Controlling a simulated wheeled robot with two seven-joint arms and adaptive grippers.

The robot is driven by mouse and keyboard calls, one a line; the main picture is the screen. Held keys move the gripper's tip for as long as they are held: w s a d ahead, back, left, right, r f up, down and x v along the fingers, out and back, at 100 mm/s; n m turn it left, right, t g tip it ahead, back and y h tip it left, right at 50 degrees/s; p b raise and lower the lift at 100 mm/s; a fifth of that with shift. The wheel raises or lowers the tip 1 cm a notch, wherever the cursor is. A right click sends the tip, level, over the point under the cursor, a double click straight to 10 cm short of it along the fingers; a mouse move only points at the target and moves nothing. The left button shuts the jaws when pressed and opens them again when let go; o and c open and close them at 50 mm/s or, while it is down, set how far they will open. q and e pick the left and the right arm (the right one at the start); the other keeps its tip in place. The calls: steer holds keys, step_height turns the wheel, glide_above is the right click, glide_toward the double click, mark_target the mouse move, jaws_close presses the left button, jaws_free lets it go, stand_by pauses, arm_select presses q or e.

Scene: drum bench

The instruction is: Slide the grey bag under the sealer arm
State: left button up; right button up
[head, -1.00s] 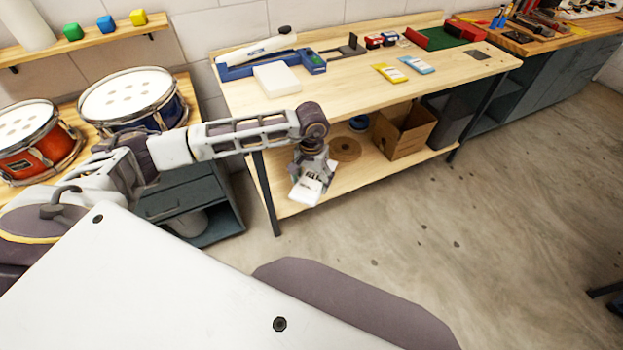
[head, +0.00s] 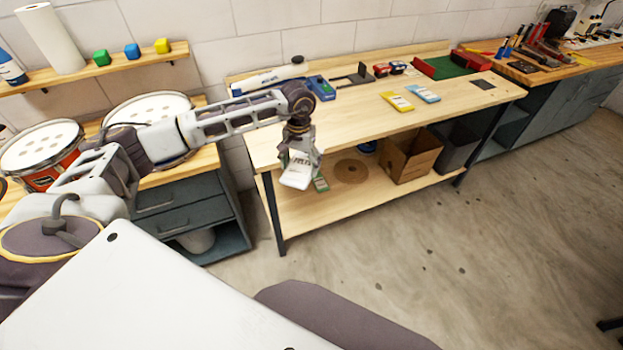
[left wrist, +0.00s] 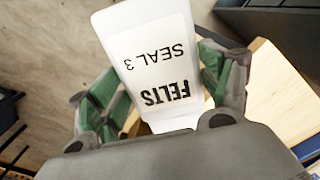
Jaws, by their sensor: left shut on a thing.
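The grey bag (head: 296,178), pale grey-white with a white label, is in my left gripper (head: 300,155), which is shut on it. In the left wrist view the bag (left wrist: 150,60) lies between the green-padded fingers and its label reads FELTS SEAL 3. In the head view the bag hangs tilted at the bench's front edge. The sealer's pale arm (head: 268,78) with a dark knob and its blue body (head: 321,88) stand at the back left of the bench. My forearm hides much of the sealer's front. My right gripper is not in view.
The wooden bench top (head: 370,123) is clear along its front. A yellow packet (head: 397,101) and a blue packet (head: 424,93) lie right of centre. A cardboard box (head: 410,155) stands on the lower shelf. Drums (head: 145,110) stand to the left.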

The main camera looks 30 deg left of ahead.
mark_target(290, 164)
arm_select(q)
steer(key=a+r, duration=0.1)
steer(key=a+r+n, duration=0.1)
steer(key=shift+w+a+r+n, duration=0.1)
steer(key=shift+a+n, duration=0.2)
steer(key=shift+a, duration=0.1)
steer(key=shift+a+r+n, duration=0.1)
steer(key=shift+a+n, duration=0.2)
steer(key=shift+n, duration=0.2)
steer(key=shift+s+a+n, duration=0.15)
steer(key=shift+s+n, duration=0.05)
steer(key=shift+n, duration=0.5)
steer(key=shift+s+d+n, duration=0.1)
steer(key=shift+s+n, duration=0.05)
steer(key=shift+n, duration=0.65)
steer(key=shift+s+d+n, duration=0.1)
steer(key=shift+s+n, duration=0.05)
steer(key=shift+n, duration=0.65)
steer(key=shift+n, duration=0.5)
